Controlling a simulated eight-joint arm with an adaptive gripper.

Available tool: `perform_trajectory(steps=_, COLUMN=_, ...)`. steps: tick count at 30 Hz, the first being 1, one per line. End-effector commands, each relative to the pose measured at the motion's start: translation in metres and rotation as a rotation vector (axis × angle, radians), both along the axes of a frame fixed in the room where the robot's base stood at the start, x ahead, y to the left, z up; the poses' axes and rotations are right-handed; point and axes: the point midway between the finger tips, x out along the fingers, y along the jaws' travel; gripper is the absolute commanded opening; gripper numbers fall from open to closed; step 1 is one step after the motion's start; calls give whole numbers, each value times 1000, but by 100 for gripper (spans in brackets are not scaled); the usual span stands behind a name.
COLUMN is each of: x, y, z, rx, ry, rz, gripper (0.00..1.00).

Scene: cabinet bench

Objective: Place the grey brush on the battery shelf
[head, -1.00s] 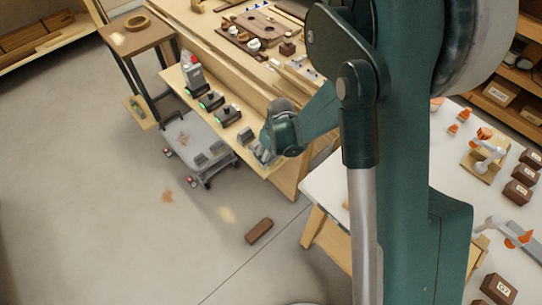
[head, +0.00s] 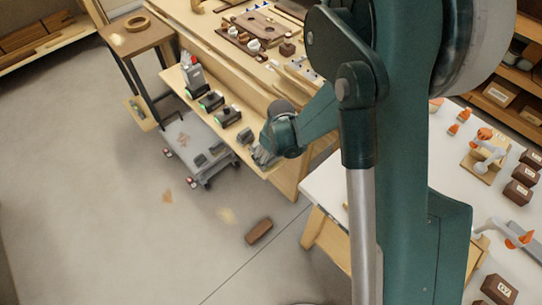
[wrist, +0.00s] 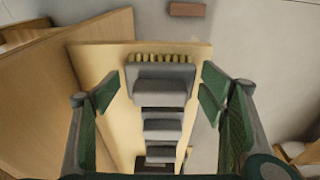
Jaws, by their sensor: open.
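The grey brush (wrist: 162,80), with a row of yellow bristles along its far edge, is at the outer end of the wooden battery shelf (wrist: 90,60) in the wrist view. It appears to rest on the board. My gripper (wrist: 160,93) is open, its green fingers on either side of the brush with a gap on both sides. Several grey blocks (wrist: 162,126), which look like batteries, stand in a row behind the brush. In the head view my gripper (head: 265,156) is over the near end of the shelf (head: 180,84) and hides most of the brush.
Dark batteries with green ends (head: 228,116) and a grey and red item (head: 192,72) stand further along the shelf. A grey cart (head: 190,130) is on the floor below it. A brown block (head: 259,231) lies on open floor. A white table (head: 335,190) stands to the right.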

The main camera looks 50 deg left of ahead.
Motion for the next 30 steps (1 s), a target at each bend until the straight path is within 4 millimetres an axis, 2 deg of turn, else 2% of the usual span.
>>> perform_trajectory(steps=8, x=0, y=-2, z=15, rx=0, ry=0, rz=0, gripper=70)
perform_trajectory(steps=24, x=0, y=-13, z=88, rx=0, ry=0, rz=0, gripper=70)
perform_trajectory(steps=30, x=0, y=-16, z=109, rx=0, ry=0, rz=0, gripper=70)
